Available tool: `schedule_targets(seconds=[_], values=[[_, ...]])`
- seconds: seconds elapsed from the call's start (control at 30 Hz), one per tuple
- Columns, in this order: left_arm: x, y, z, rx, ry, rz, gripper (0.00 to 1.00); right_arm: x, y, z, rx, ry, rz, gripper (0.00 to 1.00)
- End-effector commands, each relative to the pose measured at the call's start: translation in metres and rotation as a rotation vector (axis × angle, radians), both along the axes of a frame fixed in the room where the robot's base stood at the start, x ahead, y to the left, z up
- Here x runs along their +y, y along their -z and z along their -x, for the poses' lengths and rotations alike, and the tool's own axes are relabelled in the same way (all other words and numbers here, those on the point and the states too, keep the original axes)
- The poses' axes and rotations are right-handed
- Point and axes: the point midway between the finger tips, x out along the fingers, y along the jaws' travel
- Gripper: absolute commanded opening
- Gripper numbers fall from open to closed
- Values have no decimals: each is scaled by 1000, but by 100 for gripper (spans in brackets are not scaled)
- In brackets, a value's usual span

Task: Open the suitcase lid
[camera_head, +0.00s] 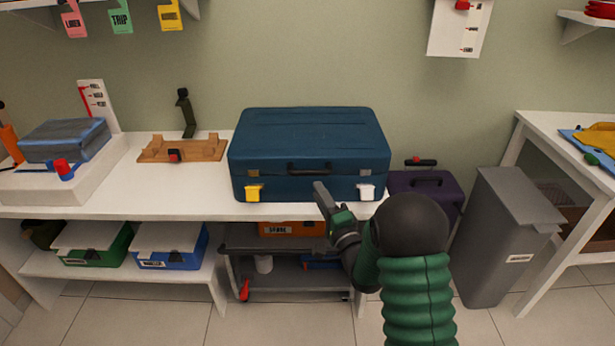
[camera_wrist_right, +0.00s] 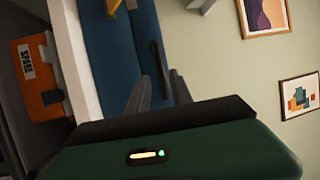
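The blue suitcase (camera_head: 310,145) lies flat on the white bench with its lid down. Its dark handle (camera_head: 309,168) is at the front middle, with a yellow latch (camera_head: 254,193) to the left and a white latch (camera_head: 367,192) to the right. My right gripper (camera_head: 322,194) is in front of the suitcase, below and right of the handle. The right wrist view shows its two fingers (camera_wrist_right: 158,88) apart with nothing held between them. The handle (camera_wrist_right: 157,62) and yellow latch (camera_wrist_right: 113,7) also show there. My left gripper is not in view.
A purple case (camera_head: 425,186) stands right of the suitcase, beside a grey bin (camera_head: 502,235). A wooden stand (camera_head: 183,149) is to its left on the bench (camera_head: 120,200). Below are an orange box (camera_head: 292,228) and a dark cart (camera_head: 270,241). The wall is behind.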

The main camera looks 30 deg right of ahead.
Motion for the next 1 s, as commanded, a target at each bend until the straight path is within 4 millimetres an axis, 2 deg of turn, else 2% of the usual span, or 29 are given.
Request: schedule_targets(seconds=[0.03, 0.2, 0.4, 0.7, 0.9, 1.0], values=[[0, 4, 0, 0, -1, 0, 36, -2, -1, -14, -4, -2, 1, 27], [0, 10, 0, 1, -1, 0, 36, -11, -7, -54, -2, 1, -1, 27], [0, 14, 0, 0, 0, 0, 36, -16, -12, -80, 0, 1, -3, 27], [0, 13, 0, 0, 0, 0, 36, -15, -14, -84, 1, 1, -1, 27], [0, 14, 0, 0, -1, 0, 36, -16, -14, -83, 1, 2, -3, 1], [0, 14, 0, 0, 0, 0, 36, -17, -14, -83, 1, 4, -3, 0]])
